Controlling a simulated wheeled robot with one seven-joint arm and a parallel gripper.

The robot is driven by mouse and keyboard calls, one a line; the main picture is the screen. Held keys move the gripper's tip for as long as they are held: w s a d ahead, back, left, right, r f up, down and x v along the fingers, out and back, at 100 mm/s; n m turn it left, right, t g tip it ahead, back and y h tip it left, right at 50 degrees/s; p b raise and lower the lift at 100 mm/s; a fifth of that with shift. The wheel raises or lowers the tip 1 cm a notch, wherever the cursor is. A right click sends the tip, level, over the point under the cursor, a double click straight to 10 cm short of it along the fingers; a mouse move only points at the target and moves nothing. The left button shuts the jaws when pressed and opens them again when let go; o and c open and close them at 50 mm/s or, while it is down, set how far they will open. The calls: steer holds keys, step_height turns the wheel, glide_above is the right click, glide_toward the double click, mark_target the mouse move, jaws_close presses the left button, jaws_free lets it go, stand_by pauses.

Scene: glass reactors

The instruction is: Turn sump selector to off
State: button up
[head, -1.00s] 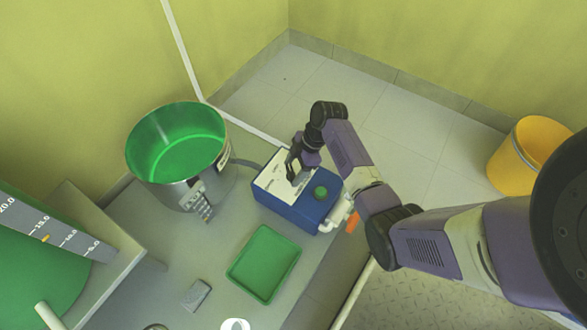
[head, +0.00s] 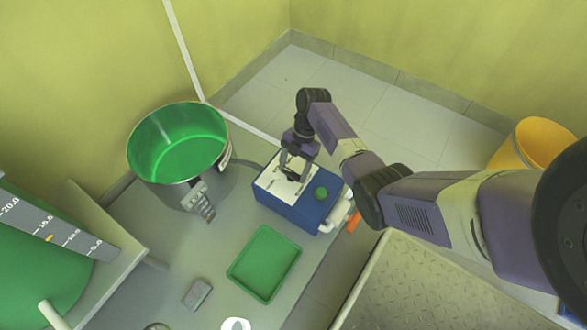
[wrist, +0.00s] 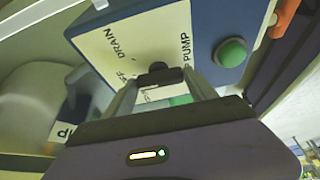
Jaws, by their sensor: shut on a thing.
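The blue control box (head: 325,204) stands on the grey bench, with a white top panel (wrist: 105,55) marked DRAIN, OFF and PUMP. The black sump selector knob (wrist: 157,73) sits on this panel between the labels. My gripper (head: 291,174) reaches down onto the panel, and in the wrist view its fingers (wrist: 158,84) are on either side of the knob, shut on it. The fingers partly cover the OFF label. I cannot tell exactly which label the knob points to. A round green button (wrist: 231,52) is on the same box, beside the panel.
A steel pot with green inside (head: 178,150) stands left of the box. A green tray (head: 264,263) and a small grey block (head: 197,294) lie in front. A white pipe fitting (head: 340,214) sticks out at the box's right. A yellow bin (head: 530,150) stands far right.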

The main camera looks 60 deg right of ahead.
stand_by(0.3)
steer(key=o, duration=1.4)
steer(key=shift+c, duration=0.2)
steer(key=shift+r, duration=0.1)
steer(key=p+v, duration=0.3)
steer(key=v, duration=0.4)
steer(key=shift+d+r+p, duration=0.2)
steer(key=shift+r+p, duration=0.05)
steer(key=shift+p, duration=0.1)
steer(key=shift+w, duration=0.1)
